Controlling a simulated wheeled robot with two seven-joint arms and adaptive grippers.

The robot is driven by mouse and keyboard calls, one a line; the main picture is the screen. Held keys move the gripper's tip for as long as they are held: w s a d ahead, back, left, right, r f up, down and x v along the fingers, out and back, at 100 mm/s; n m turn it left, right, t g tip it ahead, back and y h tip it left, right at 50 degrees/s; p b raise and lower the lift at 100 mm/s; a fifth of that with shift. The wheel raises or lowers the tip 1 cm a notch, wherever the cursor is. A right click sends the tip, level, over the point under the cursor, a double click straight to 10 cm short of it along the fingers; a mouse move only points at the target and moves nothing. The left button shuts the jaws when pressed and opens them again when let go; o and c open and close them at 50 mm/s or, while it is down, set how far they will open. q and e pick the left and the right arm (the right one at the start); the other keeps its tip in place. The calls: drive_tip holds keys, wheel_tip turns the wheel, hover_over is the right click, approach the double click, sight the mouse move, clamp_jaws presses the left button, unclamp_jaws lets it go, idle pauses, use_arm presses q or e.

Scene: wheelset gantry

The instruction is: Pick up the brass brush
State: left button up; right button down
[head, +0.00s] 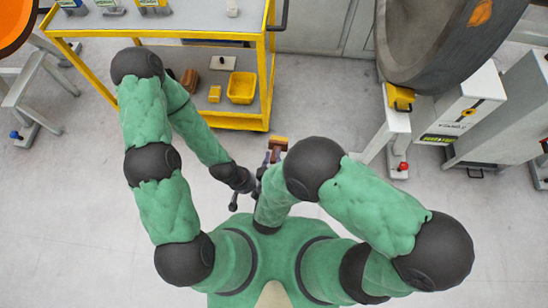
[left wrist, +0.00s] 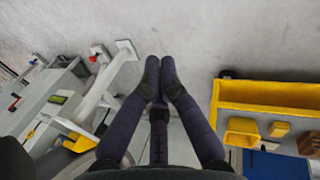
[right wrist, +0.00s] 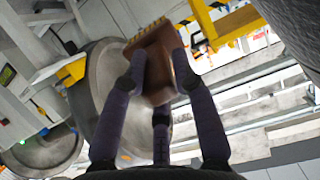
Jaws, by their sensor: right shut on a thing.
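The brass brush shows as a brown block with a yellowish edge in the head view (head: 278,146). In the right wrist view the brush (right wrist: 154,66) is a brown block between the fingers. My right gripper (right wrist: 153,72) is shut on it and holds it tilted. In the head view my right arm partly hides that gripper. My left gripper (left wrist: 160,78) has its fingertips together with nothing seen between them. It points down over bare floor.
A yellow cart (head: 190,119) stands at the back left, with a yellow bin (head: 242,88) on its lower shelf. A large grey wheel (head: 425,45) and its white stand (head: 395,125) are at the right. The floor between them is clear.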

use_arm(q)
drive_tip(key=o, duration=0.5)
drive_tip(key=shift+w, duration=0.15)
drive_tip(key=shift+c, duration=0.2)
drive_tip(key=o, duration=1.2)
drive_tip(key=shift+t, duration=0.3)
drive_tip(key=w, duration=0.2)
drive_tip(key=w+r, duration=0.1)
drive_tip(key=w, duration=0.4)
drive_tip(key=shift+w+a+r, duration=0.1)
drive_tip(key=shift+a+r, duration=0.1)
drive_tip(key=shift+a, duration=0.2)
drive_tip(key=shift+o, duration=0.2)
drive_tip(key=w+r, duration=0.9)
drive_tip(key=w, duration=0.5)
drive_tip(key=m+g+y, duration=0.4)
drive_tip(key=g, duration=0.2)
approach(279, 141)
drive_tip(key=shift+r, duration=0.5)
drive_tip(key=shift+a, duration=0.1)
drive_tip(key=x, duration=1.2)
drive_tip(key=shift+w+f, duration=0.1)
drive_tip(key=shift+f, duration=0.05)
